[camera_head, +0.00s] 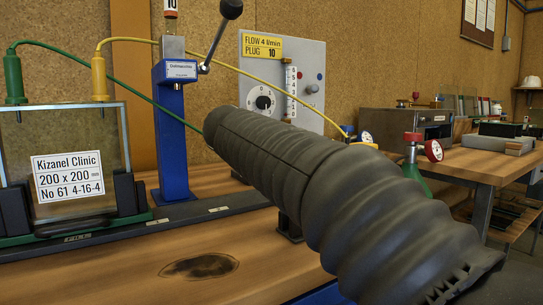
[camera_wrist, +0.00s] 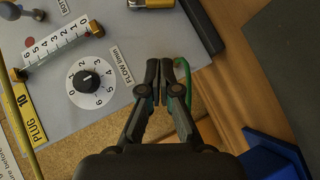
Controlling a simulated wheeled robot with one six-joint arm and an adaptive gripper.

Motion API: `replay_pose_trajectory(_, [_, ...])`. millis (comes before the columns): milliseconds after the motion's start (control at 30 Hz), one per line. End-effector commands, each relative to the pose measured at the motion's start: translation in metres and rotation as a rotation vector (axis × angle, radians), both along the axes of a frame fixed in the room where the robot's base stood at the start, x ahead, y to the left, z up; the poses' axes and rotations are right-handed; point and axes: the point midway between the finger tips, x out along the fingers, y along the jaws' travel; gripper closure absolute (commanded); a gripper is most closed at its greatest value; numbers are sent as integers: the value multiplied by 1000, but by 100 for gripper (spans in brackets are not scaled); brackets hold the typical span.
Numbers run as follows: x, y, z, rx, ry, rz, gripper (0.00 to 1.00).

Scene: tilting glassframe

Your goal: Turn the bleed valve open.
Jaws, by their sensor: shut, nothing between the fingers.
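In the wrist view the panel appears turned, with the dial knob (camera_wrist: 89,81) left of my gripper and a metal fitting (camera_wrist: 38,15) at the top left. My gripper (camera_wrist: 165,78) is shut and empty, apart from the dial. In the head view my arm hides it.
A glass frame (camera_head: 66,150) with green and yellow plugs stands at the left. A blue post (camera_head: 175,140) with a crank is beside it. A green hose (camera_wrist: 186,75) passes close to my gripper. Gauges (camera_head: 433,151) and another bench (camera_head: 480,163) are at the right.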

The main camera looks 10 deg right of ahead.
Motion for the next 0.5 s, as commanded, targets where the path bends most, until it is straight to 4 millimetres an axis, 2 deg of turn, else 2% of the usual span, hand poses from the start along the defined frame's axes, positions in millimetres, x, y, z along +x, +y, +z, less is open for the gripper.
replay_pose_trajectory(167, [20,-8,-7,-1,4,-3,100])
replay_pose_trajectory(500, [77,-28,-26,-1,4,0,100])
